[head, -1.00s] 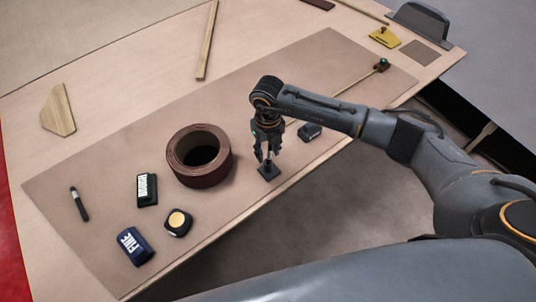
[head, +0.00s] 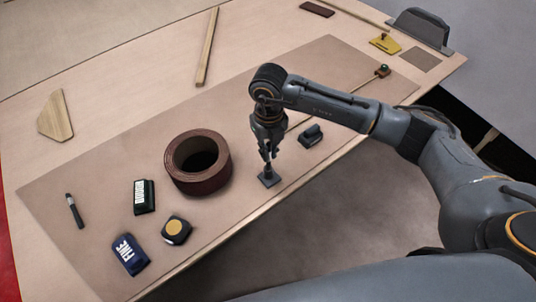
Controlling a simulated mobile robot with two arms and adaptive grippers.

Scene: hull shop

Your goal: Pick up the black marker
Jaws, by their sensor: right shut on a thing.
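A black marker (head: 75,211) with a greyish end lies on the brown mat (head: 100,180) at the far left, well away from my gripper. My right gripper (head: 267,160) points down over the mat, right of the brown tape roll. It is shut on the stem of a small dark thing with a square base (head: 269,179). The base is at or very near the mat; I cannot tell whether it touches. The fingers hide most of the stem. My left gripper is not in view.
The brown tape roll (head: 201,181) stands close left of my right gripper. A black block (head: 311,135) lies close to its right. A green-black block (head: 144,197), a blue block (head: 129,254) and a tape measure (head: 176,230) lie nearer the marker. The table's front edge is close.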

